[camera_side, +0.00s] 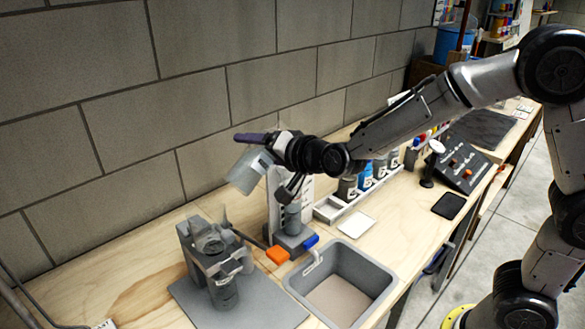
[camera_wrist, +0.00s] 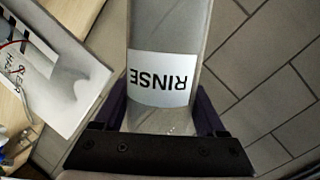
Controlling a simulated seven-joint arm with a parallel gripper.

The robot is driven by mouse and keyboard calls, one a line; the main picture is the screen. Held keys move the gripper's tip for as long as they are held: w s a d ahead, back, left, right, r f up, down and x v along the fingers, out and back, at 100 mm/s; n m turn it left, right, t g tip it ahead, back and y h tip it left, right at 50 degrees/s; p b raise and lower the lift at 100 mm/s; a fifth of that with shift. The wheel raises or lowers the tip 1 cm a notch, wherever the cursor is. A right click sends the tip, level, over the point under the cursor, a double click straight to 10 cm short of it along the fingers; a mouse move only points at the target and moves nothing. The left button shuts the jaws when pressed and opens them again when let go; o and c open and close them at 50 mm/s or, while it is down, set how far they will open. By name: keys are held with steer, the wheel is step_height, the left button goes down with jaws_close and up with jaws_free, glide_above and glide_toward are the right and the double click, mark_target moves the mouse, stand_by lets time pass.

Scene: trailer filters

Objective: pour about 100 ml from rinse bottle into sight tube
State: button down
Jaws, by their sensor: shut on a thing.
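My gripper (camera_wrist: 162,112) is shut on the rinse bottle (camera_wrist: 170,30), a grey, see-through bottle whose white label reads RINSE upside down in the wrist view. In the side view the bottle (camera_side: 248,171) is tilted, its lower end down and left, held well above the bench. My gripper (camera_side: 258,140) is at its upper right. A grey filter stand with a clear cup (camera_side: 208,241) and a dark cylinder (camera_side: 224,292) is below and left. A short cylinder (camera_side: 291,217) stands on a grey base below and right. I cannot tell which is the sight tube. No stream shows.
A grey basin (camera_side: 377,274) sits at the front, with orange (camera_side: 277,254) and blue (camera_side: 310,241) handles beside it. A white rack (camera_side: 330,208) of bottles, a white card (camera_side: 356,224) and a dark pad (camera_side: 448,205) lie right. A block wall stands close behind.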

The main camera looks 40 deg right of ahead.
steer(key=shift+a+f+m+y, duration=0.25)
steer(key=shift+m+y, duration=0.15)
steer(key=shift+m, duration=0.2)
stand_by(2.0)
steer(key=shift+a+f+m+y, duration=0.15)
steer(key=shift+f+m+y, duration=0.15)
steer(key=shift+f+m, duration=0.5)
stand_by(1.5)
steer(key=shift+d+f+m, duration=0.35)
steer(key=shift+d+m, duration=0.05)
steer(key=shift+m, duration=0.1)
stand_by(1.8)
steer(key=shift+r+t+y, duration=0.1)
steer(key=shift+t+y, duration=0.2)
stand_by(0.5)
